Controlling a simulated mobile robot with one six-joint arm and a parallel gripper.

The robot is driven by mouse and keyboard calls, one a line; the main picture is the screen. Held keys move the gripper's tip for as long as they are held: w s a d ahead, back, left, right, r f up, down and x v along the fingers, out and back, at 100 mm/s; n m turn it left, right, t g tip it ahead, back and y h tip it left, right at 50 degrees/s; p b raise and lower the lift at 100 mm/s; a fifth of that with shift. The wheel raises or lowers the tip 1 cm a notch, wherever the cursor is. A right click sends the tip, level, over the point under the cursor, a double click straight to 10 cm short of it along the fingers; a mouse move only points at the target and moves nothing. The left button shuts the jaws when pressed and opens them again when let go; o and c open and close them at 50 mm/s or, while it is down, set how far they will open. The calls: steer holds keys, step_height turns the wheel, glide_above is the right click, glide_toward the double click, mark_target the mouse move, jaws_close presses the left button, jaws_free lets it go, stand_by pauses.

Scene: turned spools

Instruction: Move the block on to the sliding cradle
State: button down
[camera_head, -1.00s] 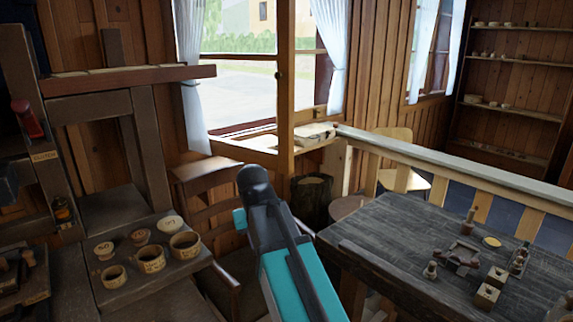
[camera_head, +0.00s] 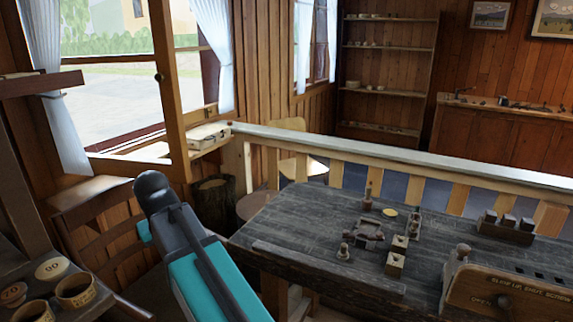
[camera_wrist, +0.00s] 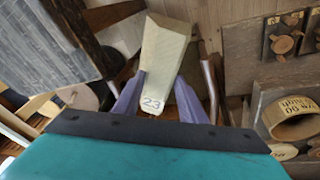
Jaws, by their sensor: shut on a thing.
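The block (camera_wrist: 166,48) is pale wood, long and tapering, with the number 23 on its near end, in the wrist view. My gripper (camera_wrist: 161,82) has purple fingers shut on its two sides, and the block stands out away from the palm. In the head view my arm shows, but the block and the fingers cannot be made out. I cannot tell for sure which thing is the sliding cradle. A low dark wooden piece (camera_head: 370,230) lies on the dark table (camera_head: 300,220), apart from the block.
Small wooden cubes (camera_head: 396,262), a peg-like piece (camera_head: 343,251) and bottles stand on the table. A rack with dark blocks (camera_head: 506,230) and a lettered wooden box (camera_head: 515,293) are at its right. Cups (camera_head: 75,290) stand lower left. The table's left part is bare.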

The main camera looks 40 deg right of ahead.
steer(key=s+d+r+m+g+h+p, duration=0.1)
steer(key=s+d+r+m+p, duration=0.15)
steer(key=d, duration=0.75)
steer(key=s+d+r+m+g+p, duration=0.1)
steer(key=s+d+r+m, duration=0.2)
steer(key=d, duration=0.8)
steer(key=s+d+r+m+h+p, duration=0.1)
steer(key=s+d+m+p, duration=0.3)
steer(key=d, duration=0.6)
steer(key=s+d+r+m+g+p, duration=0.15)
steer(key=s+d+m, duration=0.25)
steer(key=s+d, duration=0.4)
steer(key=s+d+r+m+g+p, duration=0.1)
steer(key=s+d+r+m, duration=0.1)
steer(key=s+d+m, duration=0.5)
steer(key=s+d+r+m+y+p, duration=0.1)
steer(key=s+d, duration=0.4)
steer(key=s, duration=0.6)
steer(key=s+d+r+m+g+y+p, duration=0.1)
steer(key=s+d+r+m+p, duration=0.2)
steer(key=s, duration=0.8)
steer(key=s+d+r+m+y+p, duration=0.1)
steer(key=s+d+r+m+p, duration=0.1)
steer(key=s+d, duration=0.5)
steer(key=s+r+m, duration=0.1)
steer(key=s+m, duration=0.1)
steer(key=s, duration=0.3)
steer(key=shift+d+m+g+y, duration=0.2)
steer(key=shift+m+g+y, duration=0.1)
steer(key=shift+m+g, duration=0.05)
